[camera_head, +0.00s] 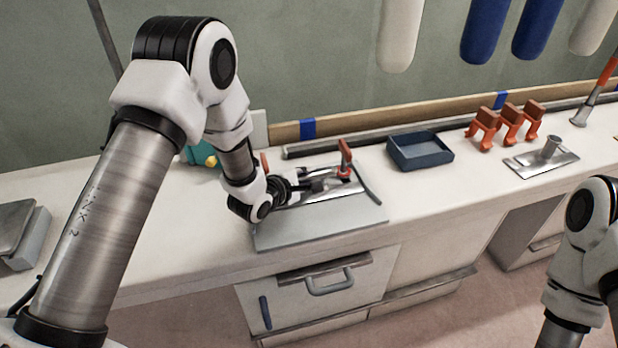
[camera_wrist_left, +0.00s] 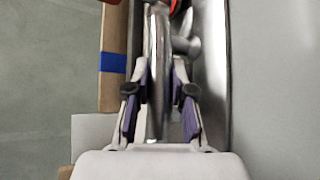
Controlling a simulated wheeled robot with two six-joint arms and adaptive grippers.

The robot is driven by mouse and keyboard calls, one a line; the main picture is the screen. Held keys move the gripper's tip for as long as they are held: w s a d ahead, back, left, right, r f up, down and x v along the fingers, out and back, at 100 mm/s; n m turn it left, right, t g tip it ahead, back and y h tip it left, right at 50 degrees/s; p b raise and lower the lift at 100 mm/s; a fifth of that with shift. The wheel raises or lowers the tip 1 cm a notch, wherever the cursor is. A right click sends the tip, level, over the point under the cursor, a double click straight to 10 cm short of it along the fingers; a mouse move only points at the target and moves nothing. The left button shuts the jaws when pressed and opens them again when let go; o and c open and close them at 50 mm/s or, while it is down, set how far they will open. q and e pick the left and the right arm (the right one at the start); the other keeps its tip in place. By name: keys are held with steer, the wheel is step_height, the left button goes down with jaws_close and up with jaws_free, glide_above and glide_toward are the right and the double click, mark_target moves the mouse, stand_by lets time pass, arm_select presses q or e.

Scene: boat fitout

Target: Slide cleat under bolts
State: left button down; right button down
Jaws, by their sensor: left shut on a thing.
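The cleat (camera_wrist_left: 158,75) is a shiny metal bar with rounded parts. In the left wrist view it runs lengthwise between the two purple-padded fingers of my left gripper (camera_wrist_left: 160,100), which is shut on it. In the head view my left gripper (camera_head: 312,184) is low over a shiny metal plate (camera_head: 330,194) on the workbench. The cleat is small and mostly covered by the gripper there. I cannot make out the bolts clearly. My right arm shows at the lower right, but its gripper is out of view.
Red-handled clamps (camera_head: 345,156) stand at the plate's back edge, close to my left gripper. A grey sheet (camera_head: 320,224) lies in front. A dark blue tray (camera_head: 420,151), orange clamps (camera_head: 508,122) and a metal plate with a post (camera_head: 541,160) stand to the right. The bench front is clear.

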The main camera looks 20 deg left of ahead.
arm_select(q)
steer(key=shift+w+a+r, duration=0.2)
steer(key=shift+w+r, duration=0.35)
steer(key=shift+r, duration=0.15)
steer(key=c, duration=0.9)
jaws_free()
steer(key=shift+t, duration=0.3)
steer(key=shift+c, duration=0.2)
steer(key=shift+s+a, duration=0.15)
steer(key=shift+s, duration=0.1)
steer(key=v, duration=1.1)
steer(key=shift+s+f, duration=0.25)
steer(key=shift+s, duration=0.3)
